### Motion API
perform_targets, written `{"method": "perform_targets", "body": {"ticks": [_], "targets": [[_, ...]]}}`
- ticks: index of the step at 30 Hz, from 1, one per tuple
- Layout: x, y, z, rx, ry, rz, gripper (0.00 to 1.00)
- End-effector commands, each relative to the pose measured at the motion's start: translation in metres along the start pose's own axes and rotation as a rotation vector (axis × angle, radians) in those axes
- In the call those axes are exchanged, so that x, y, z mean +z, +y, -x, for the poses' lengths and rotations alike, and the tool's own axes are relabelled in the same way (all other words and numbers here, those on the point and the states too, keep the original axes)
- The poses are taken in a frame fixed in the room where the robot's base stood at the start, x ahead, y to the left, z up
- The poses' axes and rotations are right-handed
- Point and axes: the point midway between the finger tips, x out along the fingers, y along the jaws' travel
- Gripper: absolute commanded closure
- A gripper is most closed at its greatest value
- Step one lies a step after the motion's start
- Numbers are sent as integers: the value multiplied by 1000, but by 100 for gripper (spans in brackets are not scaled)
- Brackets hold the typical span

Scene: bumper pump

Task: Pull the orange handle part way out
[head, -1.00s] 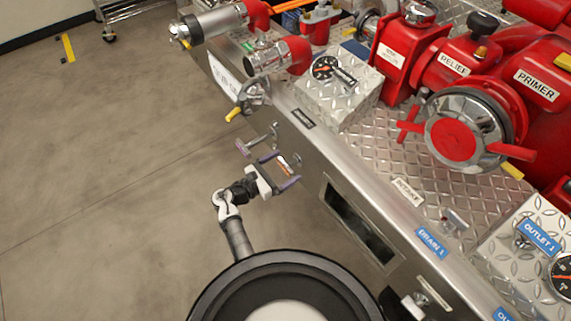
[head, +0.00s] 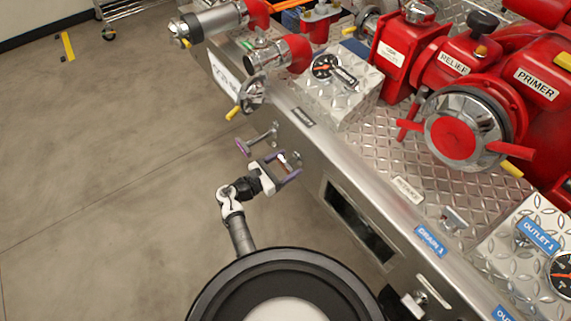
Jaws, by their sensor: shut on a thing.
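The orange handle (head: 283,158) is small and mostly hidden between my fingers in the head view. It sits at the side panel of the metal pump unit, with a short metal fitting just behind it. My gripper (head: 287,165) reaches toward the panel from the lower left. Its two purple-grey fingers are around the handle, shut on it. How far the handle stands out from the panel is hard to see.
A second T-shaped pull handle (head: 257,140) sticks out of the panel just up-left of my gripper. A yellow-tipped valve wheel (head: 251,95) is above it. A dark window opening (head: 358,223) is at lower right. Open floor (head: 110,180) lies left.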

Motion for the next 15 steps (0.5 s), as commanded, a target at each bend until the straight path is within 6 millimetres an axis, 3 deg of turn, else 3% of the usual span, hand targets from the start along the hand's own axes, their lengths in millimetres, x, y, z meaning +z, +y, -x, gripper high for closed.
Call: {"method": "perform_targets", "body": {"ticks": [8, 15], "targets": [[2, 0, 30, 1, 1, 0, 68], [0, 0, 31, 1, 0, 0, 68]]}}
